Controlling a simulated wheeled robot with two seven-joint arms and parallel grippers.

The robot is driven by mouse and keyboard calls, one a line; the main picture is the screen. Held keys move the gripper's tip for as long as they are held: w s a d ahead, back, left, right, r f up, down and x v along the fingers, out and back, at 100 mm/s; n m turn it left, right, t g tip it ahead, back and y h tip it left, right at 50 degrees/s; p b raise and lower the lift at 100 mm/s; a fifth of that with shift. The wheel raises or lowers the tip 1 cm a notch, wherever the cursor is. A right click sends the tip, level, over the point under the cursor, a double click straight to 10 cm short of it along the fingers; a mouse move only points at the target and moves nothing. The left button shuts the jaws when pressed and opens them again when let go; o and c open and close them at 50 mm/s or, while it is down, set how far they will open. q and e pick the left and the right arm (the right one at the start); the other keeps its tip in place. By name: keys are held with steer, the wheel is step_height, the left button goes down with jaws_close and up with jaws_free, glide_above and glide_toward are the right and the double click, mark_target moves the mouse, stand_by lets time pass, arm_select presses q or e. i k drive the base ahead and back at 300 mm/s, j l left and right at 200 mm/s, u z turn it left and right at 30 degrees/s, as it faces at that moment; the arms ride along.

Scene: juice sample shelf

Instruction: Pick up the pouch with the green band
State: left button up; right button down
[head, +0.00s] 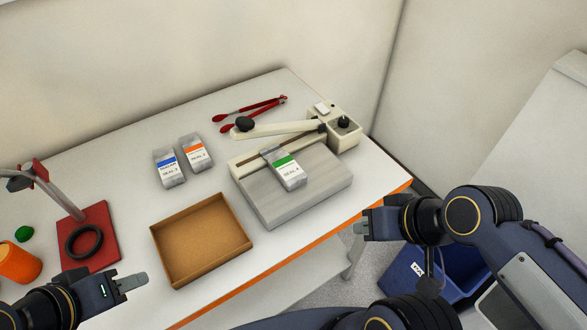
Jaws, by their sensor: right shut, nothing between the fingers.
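The pouch with the green band (290,174) is silvery with a white label. It lies on the grey plate (273,205) of the sealer, its upper end near the sealing strip. My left gripper (142,280) is at the lower left, over the table's front part near the brown tray, well apart from the pouch. Its finger opening is not clear from this angle. My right gripper (360,228) is shut and empty, right of the sealer and just beyond the table's orange front edge. It is apart from the pouch.
The sealer's cream arm (285,129) is raised behind the pouch. A blue-band pouch (169,172) and an orange-band pouch (196,154) stand left. A brown tray (158,247), red tongs (250,109), red stand (98,221), and orange cylinder (17,263) are around. A blue bin (405,272) is below.

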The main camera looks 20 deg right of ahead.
mark_target(284, 166)
steer(key=l+u, duration=0.2)
steer(key=u, duration=0.15)
steer(key=l+u, duration=0.5)
steer(key=u, duration=0.2)
